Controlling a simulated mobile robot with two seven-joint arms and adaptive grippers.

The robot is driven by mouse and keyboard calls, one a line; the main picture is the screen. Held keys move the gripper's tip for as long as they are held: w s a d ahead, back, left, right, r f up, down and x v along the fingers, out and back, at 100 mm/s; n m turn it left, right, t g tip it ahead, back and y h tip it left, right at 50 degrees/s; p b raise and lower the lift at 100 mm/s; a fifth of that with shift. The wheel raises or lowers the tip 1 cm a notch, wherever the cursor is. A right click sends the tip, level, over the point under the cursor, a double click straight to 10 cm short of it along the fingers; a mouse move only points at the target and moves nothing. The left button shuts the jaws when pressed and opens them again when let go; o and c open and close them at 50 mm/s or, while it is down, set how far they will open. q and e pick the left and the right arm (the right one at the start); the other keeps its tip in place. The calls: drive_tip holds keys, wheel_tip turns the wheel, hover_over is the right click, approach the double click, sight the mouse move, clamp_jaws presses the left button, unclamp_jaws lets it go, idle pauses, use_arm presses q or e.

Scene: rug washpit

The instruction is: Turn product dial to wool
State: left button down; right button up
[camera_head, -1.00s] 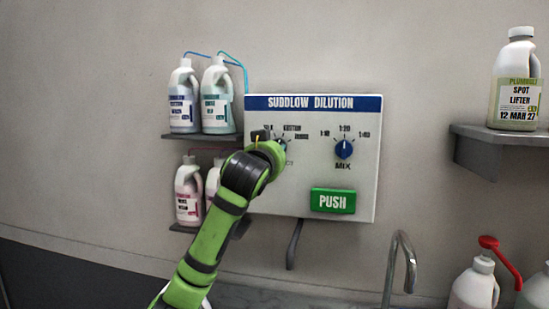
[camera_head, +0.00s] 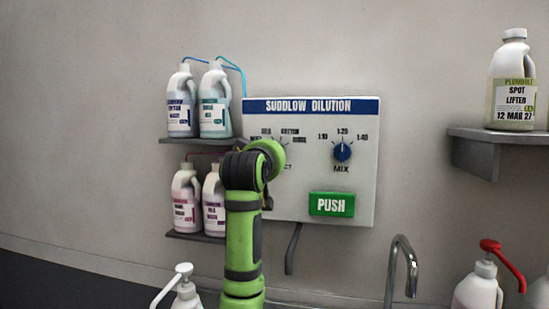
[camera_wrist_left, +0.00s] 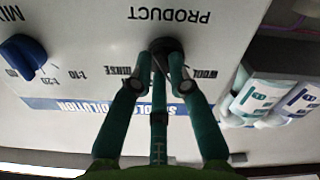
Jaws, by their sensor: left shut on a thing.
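The product dial (camera_wrist_left: 166,46) is a dark round knob on the white panel, just below the word PRODUCT in the upside-down left wrist view. My left gripper (camera_wrist_left: 161,62) is shut on it, with a finger on either side. A label that reads like WOOL (camera_wrist_left: 207,73) lies right of the fingers there, and RINSE lies left. The fingers hide part of the dial, so I cannot tell where it points. In the head view my green left arm covers the dial. My right gripper is not in view.
The blue mix dial (camera_head: 342,151) and green PUSH button (camera_head: 332,204) are on the same panel (camera_head: 300,200). Shelves with bottles (camera_head: 214,100) stand close to the left. A tap (camera_head: 402,265) rises below right.

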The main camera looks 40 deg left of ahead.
use_arm(q)
drive_tip(key=n, duration=0.5)
drive_tip(key=shift+r+n, duration=0.3)
idle(0.5)
drive_tip(key=c, duration=1.2)
unclamp_jaws()
drive_tip(key=shift+b, duration=0.3)
drive_tip(key=shift+f, duration=0.1)
drive_tip(key=v, duration=1.2)
